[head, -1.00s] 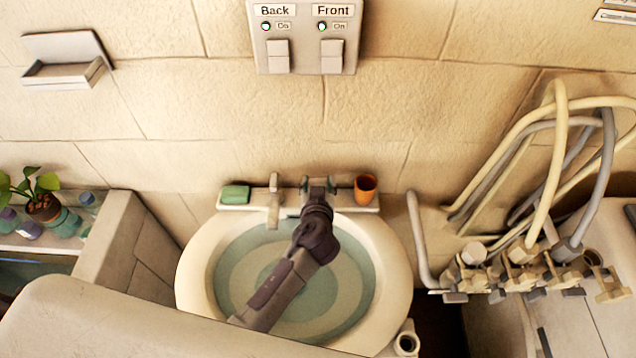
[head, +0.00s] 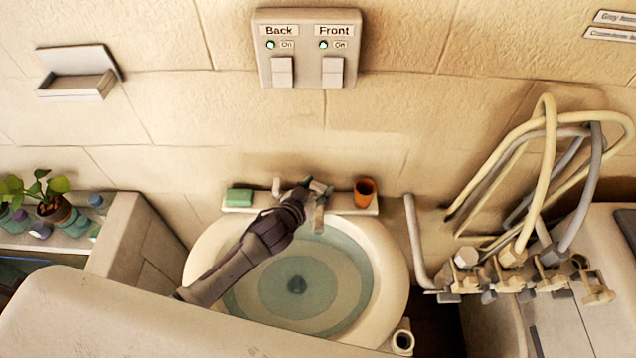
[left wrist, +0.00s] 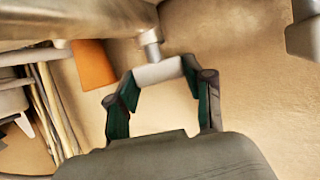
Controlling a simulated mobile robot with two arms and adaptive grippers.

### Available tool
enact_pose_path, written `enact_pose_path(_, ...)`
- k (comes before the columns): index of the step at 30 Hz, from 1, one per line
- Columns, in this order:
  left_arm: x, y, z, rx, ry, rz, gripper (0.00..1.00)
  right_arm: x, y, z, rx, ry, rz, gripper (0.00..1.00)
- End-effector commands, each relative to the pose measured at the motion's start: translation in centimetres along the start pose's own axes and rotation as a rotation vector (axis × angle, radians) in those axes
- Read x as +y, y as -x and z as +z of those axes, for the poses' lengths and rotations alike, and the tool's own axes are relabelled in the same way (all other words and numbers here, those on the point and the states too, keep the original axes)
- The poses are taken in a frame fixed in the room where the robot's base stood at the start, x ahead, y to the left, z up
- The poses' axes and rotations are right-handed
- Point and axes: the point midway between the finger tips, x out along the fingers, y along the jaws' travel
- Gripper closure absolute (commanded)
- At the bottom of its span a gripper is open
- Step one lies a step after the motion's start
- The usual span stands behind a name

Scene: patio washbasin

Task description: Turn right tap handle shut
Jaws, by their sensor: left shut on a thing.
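The right tap (head: 318,214) stands on the back rim of the round basin (head: 397,262), its spout over the bowl. My left gripper (head: 306,184) reaches across the basin from the left to the top of this tap. In the left wrist view the pale bar of the right tap handle (left wrist: 158,72) on its stem lies between the fingers of my left gripper (left wrist: 160,88), which is shut on it. The left tap (head: 277,187) is mostly hidden behind my arm. My right gripper is not in view.
An orange cup (head: 365,192) stands close to the right of the tap; it also shows in the left wrist view (left wrist: 93,66). Green soap (head: 240,197) lies at the rim's left end. Hoses (head: 548,175) and valves are further right. A switch panel (head: 306,50) is on the wall.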

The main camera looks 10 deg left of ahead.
Motion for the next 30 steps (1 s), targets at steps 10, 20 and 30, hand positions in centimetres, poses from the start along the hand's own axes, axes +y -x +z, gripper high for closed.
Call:
enact_pose_path(10, -0.9, -0.2, -0.2, 0.002, -0.134, 0.286, 0.83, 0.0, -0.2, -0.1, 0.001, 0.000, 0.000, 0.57)
enact_pose_path(20, -1.2, -0.5, -0.2, 0.004, -0.233, 0.533, 0.83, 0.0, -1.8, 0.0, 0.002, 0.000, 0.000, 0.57)
enact_pose_path(30, -1.2, -0.7, -0.1, 0.001, -0.317, 0.752, 0.83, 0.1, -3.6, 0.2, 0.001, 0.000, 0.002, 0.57)
